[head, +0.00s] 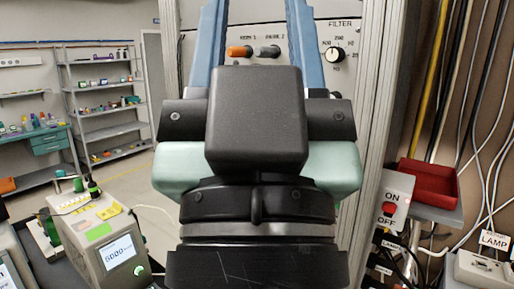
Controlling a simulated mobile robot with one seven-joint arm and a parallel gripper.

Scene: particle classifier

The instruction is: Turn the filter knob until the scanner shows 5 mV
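The filter knob (335,54) is a round black knob with a light pointer mark, under the word FILTER on a pale panel at the top right. Small position labels ring it. Its exact setting is too small to tell. My gripper (255,10) fills the middle of the head view, seen from behind. The knob is to the right of the right finger. A grey device with a lit screen (119,251) is at the lower left; its small digits are hard to read.
An orange knob (239,51) and a dark knob (270,51) are on the panel between my fingers. A red ON/OFF switch box (391,203), a red tray (428,184) and hanging cables are at the right. Shelves (104,100) stand at the back left beyond open floor.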

